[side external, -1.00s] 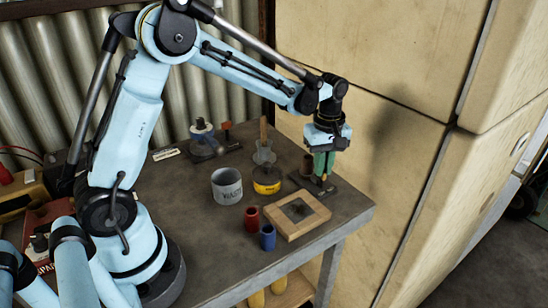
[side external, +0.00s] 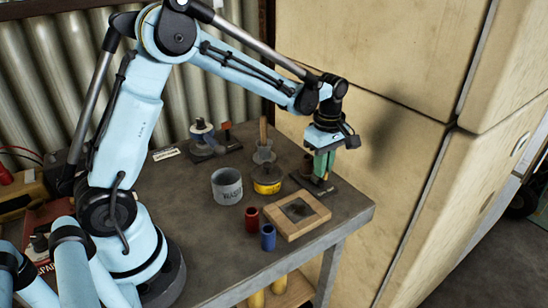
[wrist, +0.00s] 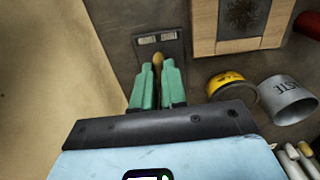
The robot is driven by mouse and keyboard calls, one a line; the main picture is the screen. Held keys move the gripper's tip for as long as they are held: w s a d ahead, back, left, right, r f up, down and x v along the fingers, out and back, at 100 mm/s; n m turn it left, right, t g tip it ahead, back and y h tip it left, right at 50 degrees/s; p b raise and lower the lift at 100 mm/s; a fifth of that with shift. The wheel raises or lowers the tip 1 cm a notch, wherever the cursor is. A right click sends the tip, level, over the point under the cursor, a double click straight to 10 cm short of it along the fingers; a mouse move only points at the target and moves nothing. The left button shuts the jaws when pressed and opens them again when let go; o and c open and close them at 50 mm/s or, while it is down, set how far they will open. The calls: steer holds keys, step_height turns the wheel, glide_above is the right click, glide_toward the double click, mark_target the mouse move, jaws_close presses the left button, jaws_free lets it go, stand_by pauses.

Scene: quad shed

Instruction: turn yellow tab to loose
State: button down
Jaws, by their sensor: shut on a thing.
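The yellow tab (wrist: 157,60) shows in the wrist view between the tips of my green fingers. My gripper (wrist: 157,75) is shut on it. The tab stands over a dark plate (wrist: 159,42) with two pale labels near its far edge; their lettering is too small to read. In the side view my gripper (side external: 322,170) points down over the dark fixture (side external: 318,188) near the table's right edge. The tab itself is mostly hidden by the fingers there.
A wooden frame with a dark mesh (side external: 297,215) lies in front of the fixture. A yellow tin (side external: 267,187), a grey labelled can (side external: 227,187), and red (side external: 252,219) and blue (side external: 268,237) cylinders stand nearby. A large cream cabinet (side external: 390,130) rises close behind my gripper.

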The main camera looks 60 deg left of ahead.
steer(key=c, duration=1.2)
jaws_free()
step_height(320, 180, up, 12)
steer(key=shift+r, duration=0.1)
steer(key=s+f+m+t, duration=0.1)
steer(key=s+m+t, duration=0.1)
steer(key=s+m, duration=0.3)
steer(key=s+d+f+m+t, duration=0.1)
steer(key=s+m+t, duration=0.1)
steer(key=s+m, duration=0.3)
steer(key=s+f+m+t, duration=0.1)
steer(key=s+m+t, duration=0.2)
steer(key=s+m, duration=0.2)
steer(key=shift+s+d+f+m, duration=0.1)
steer(key=shift+s+f+m, duration=0.05)
steer(key=shift+m, duration=0.65)
steer(key=shift+s+d+f+m, duration=0.1)
steer(key=shift+s+m, duration=0.05)
steer(key=shift+m, duration=0.65)
